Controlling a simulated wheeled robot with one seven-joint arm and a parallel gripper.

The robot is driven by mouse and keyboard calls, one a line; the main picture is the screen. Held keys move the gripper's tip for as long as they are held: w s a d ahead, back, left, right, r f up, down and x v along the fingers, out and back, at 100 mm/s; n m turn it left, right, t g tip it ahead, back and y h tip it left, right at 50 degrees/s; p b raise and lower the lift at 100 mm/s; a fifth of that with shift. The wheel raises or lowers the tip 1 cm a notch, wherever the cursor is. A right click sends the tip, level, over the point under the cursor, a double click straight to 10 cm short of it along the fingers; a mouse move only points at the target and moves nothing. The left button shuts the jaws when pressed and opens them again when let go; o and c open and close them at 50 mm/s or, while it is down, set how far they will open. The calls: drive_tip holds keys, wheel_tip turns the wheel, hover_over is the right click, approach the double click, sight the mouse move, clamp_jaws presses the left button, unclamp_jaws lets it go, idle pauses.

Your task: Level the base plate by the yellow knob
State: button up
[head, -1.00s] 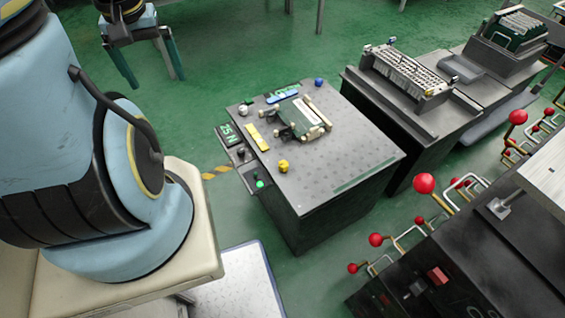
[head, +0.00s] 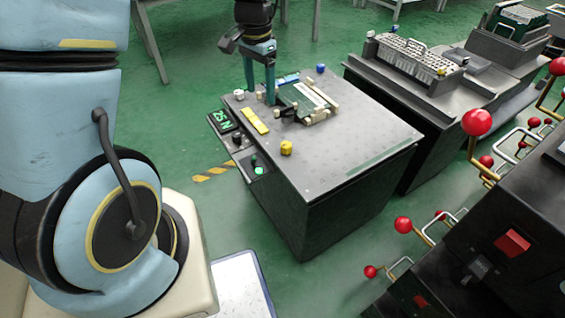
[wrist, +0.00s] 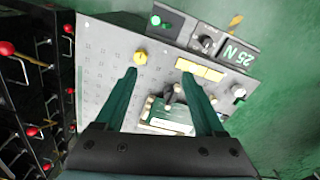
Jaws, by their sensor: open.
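The yellow knob (head: 286,148) stands at the near edge of the grey base plate (head: 345,135) on top of a dark cabinet. In the wrist view the yellow knob (wrist: 140,58) lies just past the tip of the left finger. My gripper (head: 261,100) is open, pointing down over the far left part of the plate, apart from the yellow knob. In the wrist view its two green fingers (wrist: 159,72) are spread wide with nothing held. I cannot tell the plate's tilt.
A white knob (head: 239,94) and a blue knob (head: 320,68) stand at other plate corners. A yellow bar (head: 255,120) lies near the left edge, beside a "25 N" display (head: 222,120). Red-balled levers (head: 477,122) stand at right. Green floor separates the benches.

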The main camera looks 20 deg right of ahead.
sight(286, 144)
drive_tip(key=d+f+m+b, duration=0.1)
drive_tip(key=d+f, duration=0.1)
drive_tip(key=f, duration=0.4)
drive_tip(key=s+d+f+m+b, duration=0.1)
drive_tip(key=d+f+b, duration=0.1)
drive_tip(key=f, duration=0.4)
drive_tip(key=s+d+f+m+b, duration=0.1)
drive_tip(key=d+f, duration=0.1)
drive_tip(key=f, duration=0.3)
drive_tip(key=shift+f+b, duration=0.3)
drive_tip(key=shift+f, duration=0.1)
clamp_jaws()
